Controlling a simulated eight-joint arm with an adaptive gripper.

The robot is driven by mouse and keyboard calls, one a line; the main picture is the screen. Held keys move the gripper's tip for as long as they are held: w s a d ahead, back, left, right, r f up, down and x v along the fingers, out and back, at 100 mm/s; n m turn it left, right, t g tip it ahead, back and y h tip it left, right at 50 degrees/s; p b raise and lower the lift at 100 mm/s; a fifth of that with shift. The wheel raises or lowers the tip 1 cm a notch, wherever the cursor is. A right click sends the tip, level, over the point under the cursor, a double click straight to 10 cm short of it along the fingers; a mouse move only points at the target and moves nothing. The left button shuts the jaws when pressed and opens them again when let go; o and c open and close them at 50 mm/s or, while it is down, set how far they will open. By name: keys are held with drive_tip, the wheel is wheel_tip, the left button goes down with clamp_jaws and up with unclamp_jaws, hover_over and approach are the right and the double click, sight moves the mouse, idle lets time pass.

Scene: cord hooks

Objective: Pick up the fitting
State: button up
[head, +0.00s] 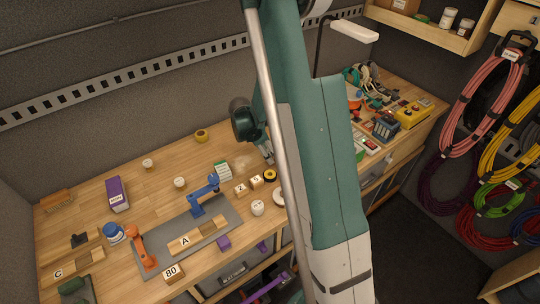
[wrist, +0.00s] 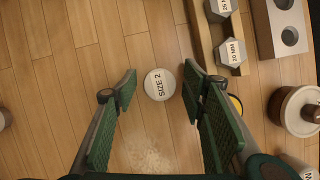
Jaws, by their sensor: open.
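A small round piece (wrist: 159,84) with a pale top reading "SIZE 2" stands on the wooden bench in the wrist view; it looks like the fitting. My gripper (wrist: 160,77) is open, with one green-padded finger to the left of the piece and one to the right. Gaps show on both sides, so neither finger appears to touch it. How high the fingertips are above the bench I cannot tell. In the head view my gripper (head: 268,154) points down over the back of the bench, and I cannot make out the piece there.
In the wrist view, a wooden holder (wrist: 203,38) with hexagonal pieces, one marked "20 MM" (wrist: 232,54), lies close right of the right finger. A yellow ring (wrist: 236,103) is partly hidden behind that finger. A brown-and-white round container (wrist: 297,108) stands farther right.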

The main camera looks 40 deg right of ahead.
idle(0.4)
drive_tip(key=c, duration=1)
drive_tip(key=shift+r, duration=0.2)
drive_tip(key=shift+r+b, duration=0.4)
drive_tip(key=shift+r, duration=4.4)
